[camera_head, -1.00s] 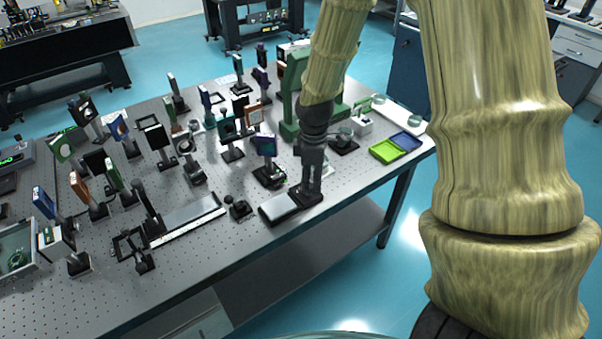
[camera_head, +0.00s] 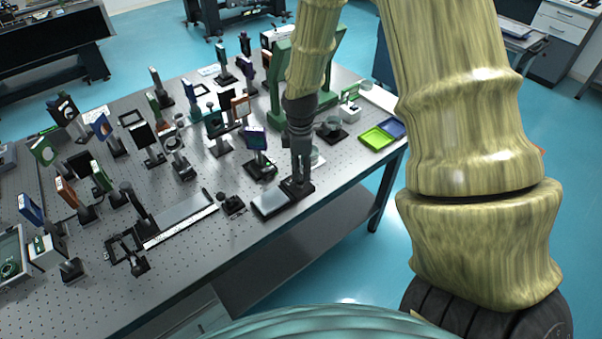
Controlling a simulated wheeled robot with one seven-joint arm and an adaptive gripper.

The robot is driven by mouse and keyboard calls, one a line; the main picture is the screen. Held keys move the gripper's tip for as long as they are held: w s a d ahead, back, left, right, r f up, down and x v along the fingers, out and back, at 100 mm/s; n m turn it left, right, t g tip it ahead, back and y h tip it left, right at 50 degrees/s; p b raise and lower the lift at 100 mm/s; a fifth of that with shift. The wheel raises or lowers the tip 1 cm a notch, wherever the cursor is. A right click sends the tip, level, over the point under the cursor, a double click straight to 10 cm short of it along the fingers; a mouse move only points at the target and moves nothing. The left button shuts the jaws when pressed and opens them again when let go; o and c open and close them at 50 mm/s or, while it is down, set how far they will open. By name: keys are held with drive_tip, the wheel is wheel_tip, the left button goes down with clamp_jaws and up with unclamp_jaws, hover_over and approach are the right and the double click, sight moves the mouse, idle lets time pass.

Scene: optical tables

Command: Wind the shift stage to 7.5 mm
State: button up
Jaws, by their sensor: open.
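My gripper (camera_head: 299,181) points down at the front of the optical table (camera_head: 290,232). Its fingertips are at or just above a small black block (camera_head: 296,189). A flat grey-topped plate (camera_head: 270,202) lies beside that block on its left. These may be parts of the shift stage, but no scale or reading can be made out. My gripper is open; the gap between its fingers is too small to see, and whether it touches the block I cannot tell. A longer grey slide with a pale scale strip (camera_head: 181,228) lies further left.
A post with a blue-faced mount (camera_head: 257,142) stands close behind and left of my gripper. A green frame (camera_head: 288,85) stands behind my arm. Green (camera_head: 376,138) and blue (camera_head: 392,127) trays lie to the right. Several mounted optics crowd the left half.

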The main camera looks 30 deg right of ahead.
sight(301, 177)
drive_tip(key=shift+f+p, duration=0.5)
drive_tip(key=shift+f, duration=1.65)
drive_tip(key=c, duration=1.1)
